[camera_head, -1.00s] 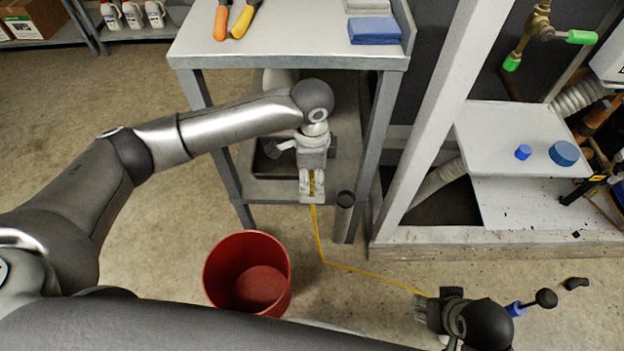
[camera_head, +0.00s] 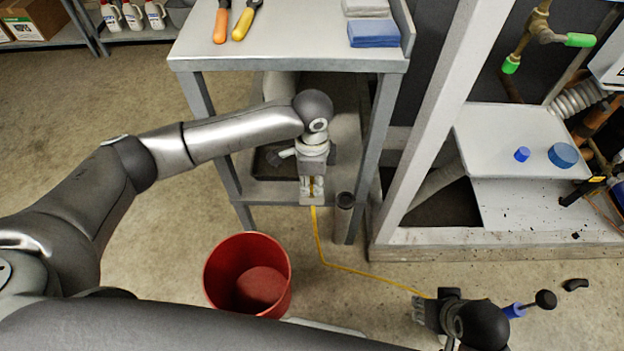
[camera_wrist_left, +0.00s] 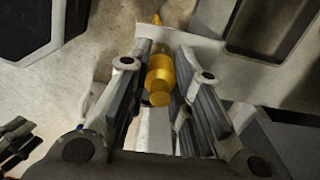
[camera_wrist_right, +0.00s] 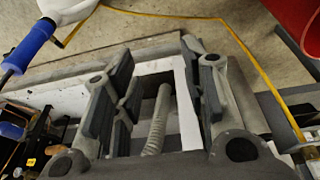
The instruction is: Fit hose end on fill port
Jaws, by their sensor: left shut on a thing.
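The yellow hose end (camera_wrist_left: 159,78) shows in the left wrist view between the fingers of my left gripper (camera_head: 312,198), which is shut on it. In the head view that gripper is in front of the lower shelf of the grey cart, and the thin yellow hose (camera_head: 365,273) runs from it down and right across the floor to my right gripper (camera_head: 420,312). My right gripper is low at the bottom right. In the right wrist view its fingers are apart with nothing between them, and the hose (camera_wrist_right: 236,38) passes beyond them. I cannot make out the fill port.
A red bucket (camera_head: 247,275) stands below my left arm. The grey cart (camera_head: 290,51) carries tools and cloths. A dark-topped cylinder (camera_head: 344,212) stands by its right leg. A blue-handled part (camera_head: 515,310) is beside my right gripper.

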